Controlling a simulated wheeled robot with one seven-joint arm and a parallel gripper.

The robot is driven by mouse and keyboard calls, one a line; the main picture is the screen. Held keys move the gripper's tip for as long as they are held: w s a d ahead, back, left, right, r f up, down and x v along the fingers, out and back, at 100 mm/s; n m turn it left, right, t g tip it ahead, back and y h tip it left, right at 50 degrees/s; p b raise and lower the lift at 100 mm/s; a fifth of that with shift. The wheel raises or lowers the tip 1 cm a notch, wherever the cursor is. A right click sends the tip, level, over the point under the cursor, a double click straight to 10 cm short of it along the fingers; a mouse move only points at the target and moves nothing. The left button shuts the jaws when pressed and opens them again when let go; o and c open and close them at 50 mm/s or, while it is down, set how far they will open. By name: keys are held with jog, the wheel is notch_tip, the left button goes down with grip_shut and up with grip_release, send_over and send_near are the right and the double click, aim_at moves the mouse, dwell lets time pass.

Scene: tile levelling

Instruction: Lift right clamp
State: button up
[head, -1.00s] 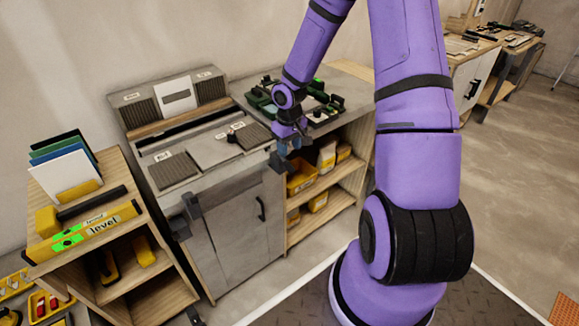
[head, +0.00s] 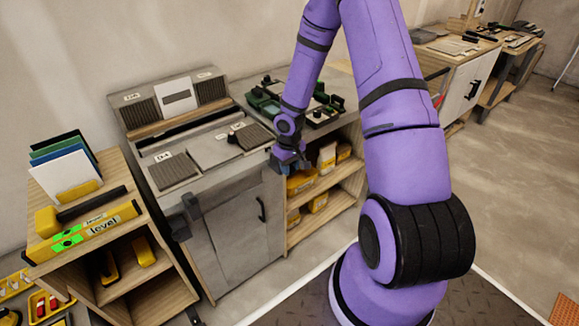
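The grey left clamp (head: 191,204) sits on the front edge of the grey bench (head: 218,188), with its dark lower part hanging below the edge. My gripper (head: 287,168) is at the right end of the bench's front edge, pointing down. A small dark grey part, apparently the right clamp (head: 271,160), shows just left of the gripper and is mostly hidden by it. I cannot tell whether the gripper touches it. The fingers are too small and covered to tell whether they are open or shut.
Dark green tools (head: 265,101) lie on the worktop behind my arm. Shelves with yellow bins (head: 300,181) stand below it. A wooden cabinet at the left carries a yellow level (head: 85,232) and coloured sheets (head: 66,172).

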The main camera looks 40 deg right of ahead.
grip_shut()
jog(key=shift+r, duration=0.1)
notch_tip(320, 180, up, 2)
jog(key=g, duration=0.5)
jog(key=shift+w+r+g, duration=0.1)
jog(key=shift+r+g, duration=0.15)
jog(key=shift+g, duration=0.05)
jog(key=g, duration=0.1)
jog(key=r+g, duration=0.1)
jog(key=g, duration=0.1)
jog(key=shift+w+r, duration=0.25)
jog(key=shift+w+r+g, duration=0.2)
jog(key=shift+r+g, duration=0.1)
jog(key=shift+g, duration=0.45)
jog(key=shift+w+r+g, duration=0.2)
jog(key=shift+r+g, duration=0.05)
jog(key=shift+g, duration=0.5)
jog(key=shift+o, duration=2.1)
grip_release()
